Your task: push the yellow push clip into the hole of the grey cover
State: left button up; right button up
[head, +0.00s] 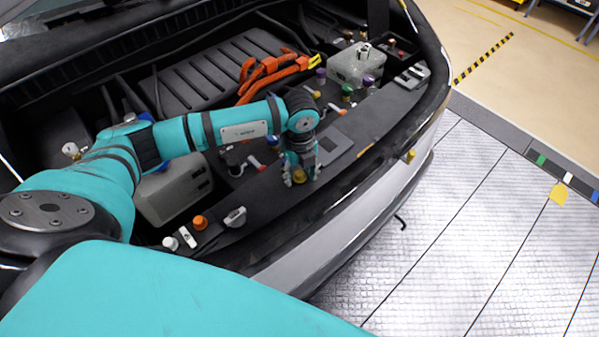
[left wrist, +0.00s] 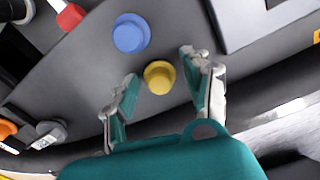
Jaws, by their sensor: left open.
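The yellow push clip (left wrist: 159,77) shows as a round yellow cap on the dark grey cover (left wrist: 82,75) in the left wrist view. In the head view the clip (head: 299,176) is partly hidden by my left gripper (head: 301,168). My left gripper (left wrist: 158,72) is open, with one finger on each side of the clip and gaps between them. The hole under the clip is hidden, so I cannot tell how deep the clip sits. My right gripper is not in view.
A blue cap (left wrist: 131,33) stands on the cover just beyond the yellow clip. A red-ended part (left wrist: 70,16) lies to its left. An orange cap (head: 200,222) and a grey latch (head: 235,216) are at the front left. Orange cables (head: 270,70) cross the bay behind.

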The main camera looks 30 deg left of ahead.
pick_arm(q)
jog(key=c, duration=0.6)
jog(key=shift+r, duration=0.15)
